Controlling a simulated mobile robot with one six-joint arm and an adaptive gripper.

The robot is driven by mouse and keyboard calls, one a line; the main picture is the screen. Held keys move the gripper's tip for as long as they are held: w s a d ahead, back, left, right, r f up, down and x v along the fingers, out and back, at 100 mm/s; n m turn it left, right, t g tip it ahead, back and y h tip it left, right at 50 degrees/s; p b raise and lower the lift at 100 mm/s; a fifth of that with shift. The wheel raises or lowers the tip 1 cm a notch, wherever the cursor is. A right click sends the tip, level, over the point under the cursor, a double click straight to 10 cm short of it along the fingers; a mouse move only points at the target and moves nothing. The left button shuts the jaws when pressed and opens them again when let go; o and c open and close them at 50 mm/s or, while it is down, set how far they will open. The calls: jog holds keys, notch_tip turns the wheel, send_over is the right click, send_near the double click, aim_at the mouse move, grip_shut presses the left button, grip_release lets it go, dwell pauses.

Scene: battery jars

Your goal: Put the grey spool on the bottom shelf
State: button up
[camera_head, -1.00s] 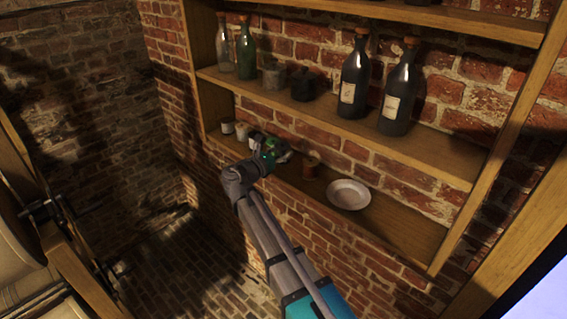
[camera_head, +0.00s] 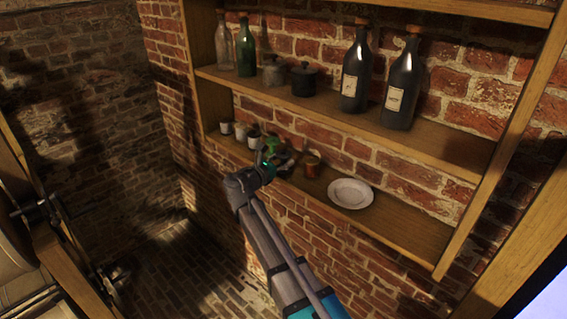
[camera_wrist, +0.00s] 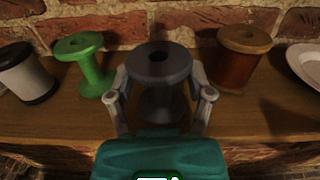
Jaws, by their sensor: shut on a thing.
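The grey spool (camera_wrist: 159,67) stands upright in the middle of the wrist view, at the bottom shelf (camera_wrist: 265,115). My gripper (camera_wrist: 158,92) is shut on it, with one finger on each side. Whether the spool's base touches the shelf is hard to tell. In the head view my gripper (camera_head: 281,159) reaches to the bottom shelf (camera_head: 393,225) and mostly hides the grey spool.
On the bottom shelf, a green spool (camera_wrist: 82,62) and a white spool with dark ends (camera_wrist: 25,72) stand left of the grey one. A brown spool (camera_wrist: 236,60) and a white plate (camera_head: 350,193) are to its right. Bottles (camera_head: 402,85) and pots stand above.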

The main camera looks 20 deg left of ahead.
jog(key=shift+f, duration=0.2)
jog(key=o, duration=1)
jog(key=shift+c, duration=0.2)
jog(key=shift+r, duration=0.15)
jog(key=shift+r, duration=0.15)
jog(key=v, duration=1.2)
